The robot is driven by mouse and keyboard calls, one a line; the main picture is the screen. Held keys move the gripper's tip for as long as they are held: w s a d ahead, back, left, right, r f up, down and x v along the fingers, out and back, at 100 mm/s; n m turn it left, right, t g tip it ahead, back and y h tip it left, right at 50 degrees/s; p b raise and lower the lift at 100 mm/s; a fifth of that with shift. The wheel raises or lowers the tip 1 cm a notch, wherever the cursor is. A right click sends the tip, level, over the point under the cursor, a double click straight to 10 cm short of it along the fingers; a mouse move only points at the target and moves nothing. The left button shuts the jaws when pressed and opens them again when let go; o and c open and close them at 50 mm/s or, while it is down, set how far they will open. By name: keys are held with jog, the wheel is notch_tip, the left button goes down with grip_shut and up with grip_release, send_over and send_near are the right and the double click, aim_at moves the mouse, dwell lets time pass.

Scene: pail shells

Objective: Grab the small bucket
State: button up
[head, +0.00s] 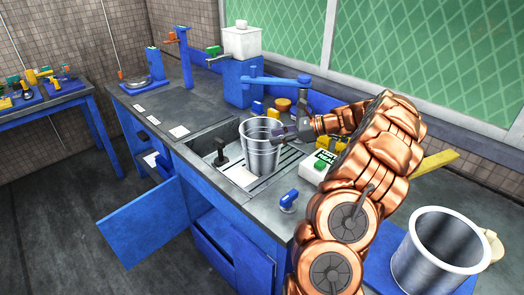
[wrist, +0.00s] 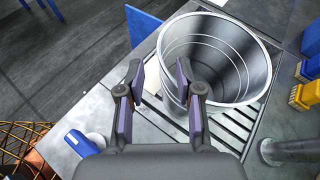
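The small bucket (head: 261,158) is a grey metal pail standing upright on the slotted drain area of the counter. In the wrist view the small bucket (wrist: 232,58) shows its open mouth, and its inside looks empty. My gripper (head: 281,134) is at the bucket's right rim in the head view. In the wrist view my gripper (wrist: 158,74) is open, with its two fingers apart. The right finger overlaps the bucket's near wall in that view, and the left finger is outside it. I cannot tell whether either finger touches the metal.
A larger metal pail (head: 437,252) stands at the lower right. A black faucet-like fitting (head: 221,152) is left of the small bucket. Yellow brushes (head: 326,146) and a white-and-green box (head: 318,167) lie to the right.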

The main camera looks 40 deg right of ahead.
aim_at(262, 147)
jog(key=shift+p+x, duration=1.6)
jog(key=shift+x, duration=2.1)
jog(key=shift+w+d, duration=0.1)
jog(key=shift+d, duration=0.1)
grip_shut()
